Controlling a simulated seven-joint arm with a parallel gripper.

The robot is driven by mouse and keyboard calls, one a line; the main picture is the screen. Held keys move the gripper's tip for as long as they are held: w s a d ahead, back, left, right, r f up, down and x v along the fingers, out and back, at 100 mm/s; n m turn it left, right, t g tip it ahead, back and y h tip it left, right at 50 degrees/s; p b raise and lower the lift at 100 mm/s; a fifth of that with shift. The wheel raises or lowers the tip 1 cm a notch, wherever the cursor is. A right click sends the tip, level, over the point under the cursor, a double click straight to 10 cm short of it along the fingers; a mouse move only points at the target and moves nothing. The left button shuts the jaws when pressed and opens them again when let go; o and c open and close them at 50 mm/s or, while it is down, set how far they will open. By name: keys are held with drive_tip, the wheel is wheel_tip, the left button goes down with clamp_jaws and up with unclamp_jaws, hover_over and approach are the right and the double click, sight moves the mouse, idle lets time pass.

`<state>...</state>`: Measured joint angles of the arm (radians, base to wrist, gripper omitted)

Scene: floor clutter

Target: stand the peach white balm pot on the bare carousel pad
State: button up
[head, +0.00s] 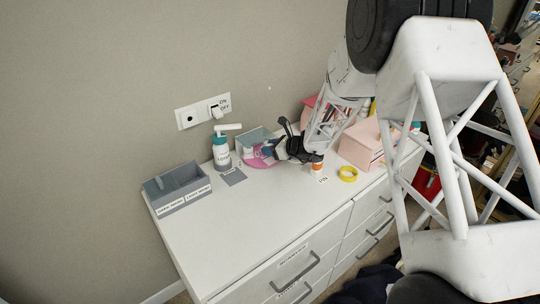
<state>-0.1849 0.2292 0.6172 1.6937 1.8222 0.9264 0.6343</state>
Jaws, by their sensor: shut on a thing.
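My gripper (276,149) is black and small in the head view. It reaches in from the right, low over the back of the white dresser top, beside the magenta carousel (257,162). It is shut on a small pale thing, which I take to be the peach white balm pot; the fingers mostly hide it. The carousel carries small pale and teal things. Its bare pad cannot be made out, and I cannot tell whether the held pot touches the carousel.
An orange and white container (317,168), yellow ring (348,175) and pink box (362,147) stand right. The dresser's front (250,225) is clear.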

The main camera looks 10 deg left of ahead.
drive_tip(key=shift+w, duration=0.15)
drive_tip(key=shift+f, duration=1.7)
drive_tip(key=shift+f, duration=0.15)
drive_tip(key=o, duration=0.9)
drive_tip(key=v, duration=1.2)
